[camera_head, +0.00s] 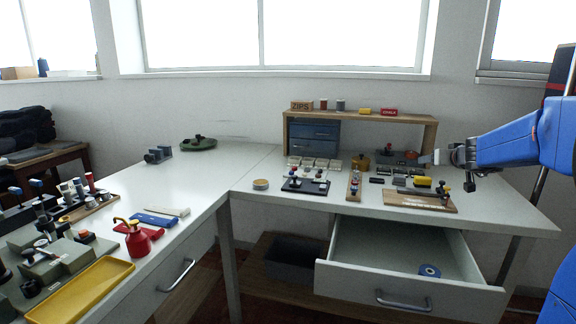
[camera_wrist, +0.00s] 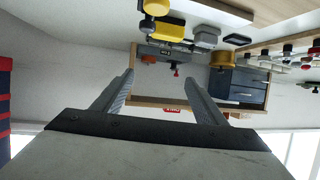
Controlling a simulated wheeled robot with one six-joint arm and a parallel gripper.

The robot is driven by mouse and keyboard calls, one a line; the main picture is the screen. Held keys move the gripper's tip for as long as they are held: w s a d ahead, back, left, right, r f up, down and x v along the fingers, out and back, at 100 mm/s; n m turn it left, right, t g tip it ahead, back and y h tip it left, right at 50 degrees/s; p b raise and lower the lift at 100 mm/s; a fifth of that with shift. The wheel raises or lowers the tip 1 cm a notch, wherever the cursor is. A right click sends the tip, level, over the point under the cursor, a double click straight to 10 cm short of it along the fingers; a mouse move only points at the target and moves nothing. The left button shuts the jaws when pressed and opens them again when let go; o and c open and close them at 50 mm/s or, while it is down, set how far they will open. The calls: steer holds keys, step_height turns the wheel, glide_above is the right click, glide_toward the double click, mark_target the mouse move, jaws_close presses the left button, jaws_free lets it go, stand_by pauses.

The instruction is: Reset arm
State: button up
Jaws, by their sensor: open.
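My gripper (camera_head: 452,157) is held above the right end of the white workbench (camera_head: 300,201), level with the wooden shelf, in the head view. In the wrist view, which looks upside down, its two grey fingers (camera_wrist: 159,75) stand apart with nothing between them. My blue arm comes in from the right. No object touches the gripper in either view.
A wooden shelf (camera_head: 432,136) with blue drawers (camera_head: 312,136) stands at the back. A wooden board (camera_head: 408,199) and small tools lie on the bench below the gripper. An open drawer (camera_head: 380,246) juts out, holding a blue disc (camera_head: 429,270). A red oil can (camera_head: 137,240) stands left.

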steer(key=s+a+f+n+g+y, duration=0.1)
steer(key=s+a+f+g+y, duration=0.1)
steer(key=s+a, duration=0.95)
steer(key=s+a+f+n+g+y, duration=0.2)
steer(key=s+a+y, duration=0.1)
steer(key=s+a, duration=0.85)
steer(key=s+f+g+h, duration=0.1)
steer(key=s+f, duration=0.3)
steer(key=s, duration=0.5)
steer(key=s+d+f+m+g+h, duration=0.1)
steer(key=s+f, duration=0.3)
steer(key=s, duration=0.4)
steer(key=s+f+g+h, duration=0.1)
steer(key=s+f, duration=0.3)
steer(key=s, duration=0.5)
steer(key=shift+s+d+f+m+g+h, duration=0.15)
steer(key=shift+s+f+m+g+h, duration=0.25)
steer(key=shift+g, duration=0.4)
